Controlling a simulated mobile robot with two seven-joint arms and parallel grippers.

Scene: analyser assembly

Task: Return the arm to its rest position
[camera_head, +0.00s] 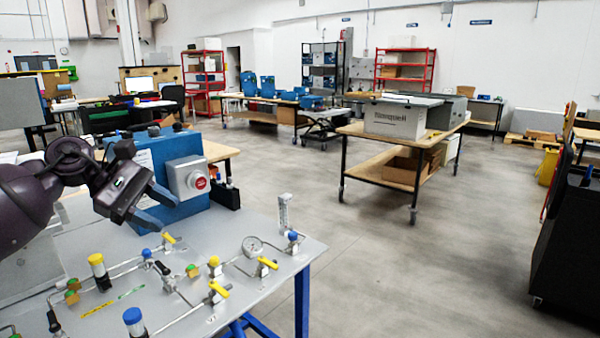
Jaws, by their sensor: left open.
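My left arm comes in from the left edge. Its dark gripper (171,214) hangs above the left part of the grey panel table (290,262), in front of a blue box with a red button (186,176). The fingers are apart and I see nothing between them. The gripper covers part of the blue box's front; I cannot tell whether it touches it. My right gripper is not in view.
The panel carries thin pipes, yellow-handled valves (219,289), a round gauge (252,246), a clear upright tube (284,212) and a blue-capped fitting (133,320). A wheeled wooden table (352,130) stands farther back. Grey floor (400,265) is open to the right.

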